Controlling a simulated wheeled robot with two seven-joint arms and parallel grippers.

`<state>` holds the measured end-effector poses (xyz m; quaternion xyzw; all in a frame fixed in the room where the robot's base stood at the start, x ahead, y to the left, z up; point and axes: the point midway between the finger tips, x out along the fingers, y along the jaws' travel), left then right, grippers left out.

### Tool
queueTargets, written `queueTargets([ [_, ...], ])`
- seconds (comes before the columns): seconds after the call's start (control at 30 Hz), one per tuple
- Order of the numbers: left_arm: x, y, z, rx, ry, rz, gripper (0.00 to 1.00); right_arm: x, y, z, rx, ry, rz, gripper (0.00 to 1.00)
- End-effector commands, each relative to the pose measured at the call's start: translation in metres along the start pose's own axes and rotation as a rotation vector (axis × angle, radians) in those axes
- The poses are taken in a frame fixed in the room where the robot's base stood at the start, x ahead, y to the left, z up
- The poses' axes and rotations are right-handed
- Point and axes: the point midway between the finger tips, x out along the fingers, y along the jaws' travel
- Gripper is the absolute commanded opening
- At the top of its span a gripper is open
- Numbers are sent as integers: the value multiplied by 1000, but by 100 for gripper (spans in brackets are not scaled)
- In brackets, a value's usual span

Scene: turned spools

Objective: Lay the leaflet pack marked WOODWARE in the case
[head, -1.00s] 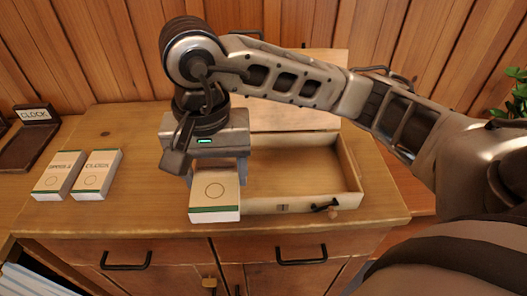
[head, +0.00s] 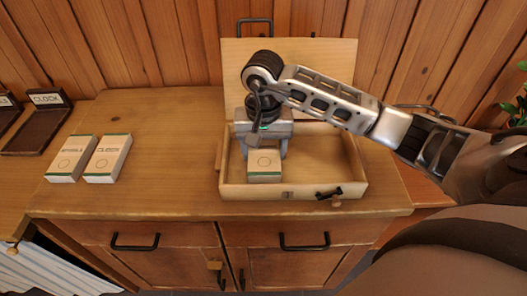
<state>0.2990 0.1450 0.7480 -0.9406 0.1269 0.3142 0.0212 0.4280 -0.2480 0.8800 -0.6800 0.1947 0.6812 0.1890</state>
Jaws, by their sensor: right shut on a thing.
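My right gripper (head: 265,150) points down over the open wooden case (head: 350,183) and is shut on a white leaflet pack with a green edge (head: 265,170). The pack is within the case's outline, in its left half near the front wall; I cannot tell whether it touches the floor of the case. The case's lid (head: 310,70) stands raised at the back. My left gripper is not in view.
Two similar packs, a left one (head: 72,160) and one marked CLOCK (head: 107,160), lie on the cabinet top (head: 160,130) at the left. A dark tray with a CLOCK sign (head: 40,128) stands further left. Bare wood lies between the packs and the case.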

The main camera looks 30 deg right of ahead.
Motion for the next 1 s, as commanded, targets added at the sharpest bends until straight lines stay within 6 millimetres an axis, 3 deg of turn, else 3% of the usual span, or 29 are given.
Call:
queueTargets([
  [0.13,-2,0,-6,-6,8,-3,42,14,-1,1,0,-2,-2,37],
  [0.53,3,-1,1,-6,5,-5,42,21,-1,0,-1,2,-3,37],
  [0.57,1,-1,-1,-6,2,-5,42,20,-1,0,-1,1,-2,72],
  [0.6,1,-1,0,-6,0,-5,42,19,-1,0,0,0,-2,83],
  [1.0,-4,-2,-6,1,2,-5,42,13,-1,1,0,1,-2,85],
])
